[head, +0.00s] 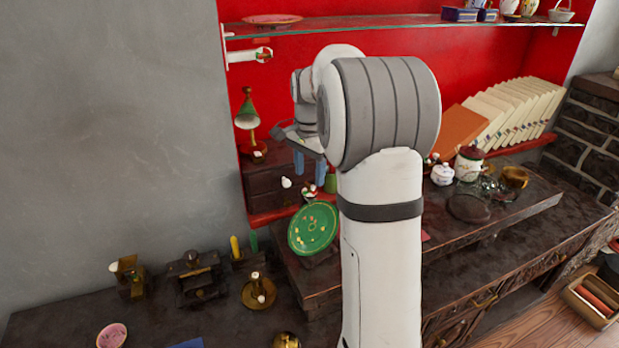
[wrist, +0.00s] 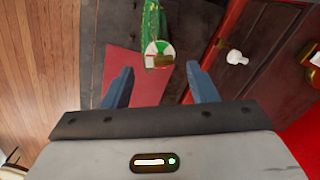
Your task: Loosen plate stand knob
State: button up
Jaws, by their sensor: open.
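A green plate (head: 314,228) with gold marks leans upright on the raised dark wood top in the head view. In the wrist view the green plate (wrist: 152,20) shows nearly edge-on at the top. In the head view my gripper (head: 311,168) hangs above the plate. I cannot tell whether either finger touches the knob.
A dark drawer cabinet with a white knob (wrist: 236,57) stands close to the right finger. A red flat piece (wrist: 125,62) lies under the left finger. A green lamp (head: 248,112) stands behind, and a glass shelf (head: 380,25) runs above my arm.

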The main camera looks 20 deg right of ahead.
aim_at(309, 188)
jog(key=shift+f, duration=1.3)
jog(key=c, duration=1)
jog(key=shift+n, duration=2.8)
jog(key=o, duration=1)
